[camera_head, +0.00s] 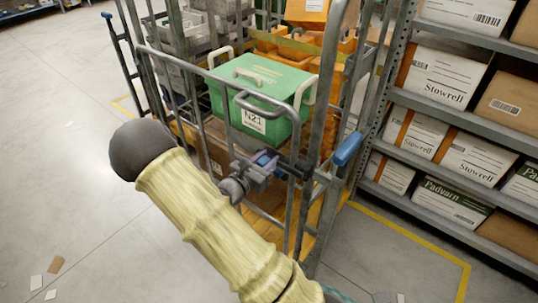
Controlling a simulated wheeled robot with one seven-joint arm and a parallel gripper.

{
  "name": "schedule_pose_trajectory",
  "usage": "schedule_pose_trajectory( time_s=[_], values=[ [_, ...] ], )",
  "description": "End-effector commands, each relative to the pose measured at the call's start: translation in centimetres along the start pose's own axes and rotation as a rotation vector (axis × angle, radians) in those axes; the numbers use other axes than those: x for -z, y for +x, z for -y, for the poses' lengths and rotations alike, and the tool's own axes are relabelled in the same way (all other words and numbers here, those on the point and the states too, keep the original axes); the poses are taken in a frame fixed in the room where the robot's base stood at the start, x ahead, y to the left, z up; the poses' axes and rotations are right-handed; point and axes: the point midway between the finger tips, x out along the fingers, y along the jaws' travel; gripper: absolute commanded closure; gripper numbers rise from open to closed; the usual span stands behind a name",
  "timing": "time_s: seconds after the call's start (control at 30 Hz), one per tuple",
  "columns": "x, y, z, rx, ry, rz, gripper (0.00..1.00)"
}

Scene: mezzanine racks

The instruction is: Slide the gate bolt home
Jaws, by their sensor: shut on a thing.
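A grey tubular gate (180,58) closes the near side of a wheeled roll cage. The gate bolt (283,166) is a small dark fitting at the gate's right upright, low beside the cage post. My gripper (266,163) is at the bolt, shut on it. The jaws and wrist hide most of the bolt, so I cannot tell how far its rod reaches into a keeper. My pale yellow arm comes up from the bottom and covers the lower part of the gate.
The cage holds a green lidded crate (262,84) labelled N21, orange crates and grey crates. A blue-gripped lever (347,149) juts out right of the bolt. Shelving with Stowrell cartons (444,77) stands close on the right. The concrete floor (70,130) at left is mostly clear.

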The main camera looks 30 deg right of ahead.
Motion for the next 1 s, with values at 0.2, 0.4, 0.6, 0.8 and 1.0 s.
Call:
schedule_pose_trajectory(
  time_s=[0.2,0.4,0.6,0.8,1.0],
  values=[
    [0.3,0.0,0.5,0.008,-0.009,-0.005,1.00],
    [0.3,0.0,0.5,0.009,-0.008,-0.005,0.47],
    [0.2,0.0,0.3,0.006,-0.006,-0.004,0.47],
    [0.2,-0.8,0.2,0.002,-0.004,-0.004,0.47],
    [0.2,-3.8,0.1,0.000,-0.005,-0.004,0.47]
  ],
)
